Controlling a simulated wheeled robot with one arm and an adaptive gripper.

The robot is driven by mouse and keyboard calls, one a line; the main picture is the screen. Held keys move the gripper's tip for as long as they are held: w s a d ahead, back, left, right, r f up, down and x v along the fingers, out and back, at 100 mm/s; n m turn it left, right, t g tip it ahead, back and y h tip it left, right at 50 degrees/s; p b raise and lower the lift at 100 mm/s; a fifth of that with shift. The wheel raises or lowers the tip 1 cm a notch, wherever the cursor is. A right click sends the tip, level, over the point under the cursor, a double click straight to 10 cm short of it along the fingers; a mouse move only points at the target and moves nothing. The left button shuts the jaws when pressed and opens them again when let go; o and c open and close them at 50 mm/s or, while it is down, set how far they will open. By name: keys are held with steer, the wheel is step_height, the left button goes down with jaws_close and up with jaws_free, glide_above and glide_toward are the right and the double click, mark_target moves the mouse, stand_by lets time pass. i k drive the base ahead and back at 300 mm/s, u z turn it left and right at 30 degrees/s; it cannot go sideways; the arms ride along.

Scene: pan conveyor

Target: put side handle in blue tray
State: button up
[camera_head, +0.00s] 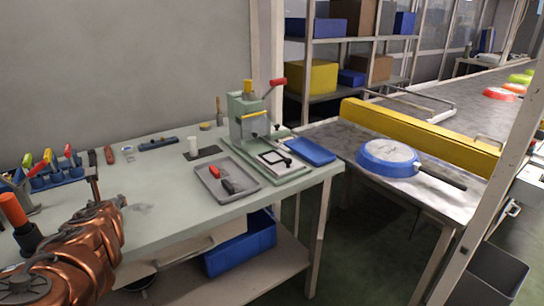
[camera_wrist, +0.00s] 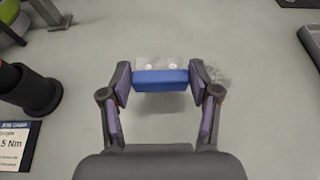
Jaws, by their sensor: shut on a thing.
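My gripper (camera_wrist: 160,80) is shut on a small blue piece with a pale plate and two white dots on its far side, which looks like the side handle (camera_wrist: 160,81). It is held crosswise between the fingertips, over the pale green bench top. In the head view my copper arm is at the lower left, and the held piece cannot be made out there. A flat blue tray (camera_head: 311,151) lies at the right end of the bench, beside the green press. It looks empty.
The bench (camera_head: 150,225) has clear room mid-front. A grey tray (camera_head: 228,190) with red and black parts and a lever press (camera_head: 250,115) stand before the blue tray. A tool rack (camera_head: 50,175) is at left. A blue pan (camera_head: 389,158) lies by the conveyor; a blue bin (camera_head: 240,248) sits below.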

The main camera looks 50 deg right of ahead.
mark_target(313, 155)
steer(key=u, duration=1.4)
steer(key=k, duration=1.25)
steer(key=z, duration=1.8)
steer(key=i, duration=0.5)
steer(key=u, duration=0.05)
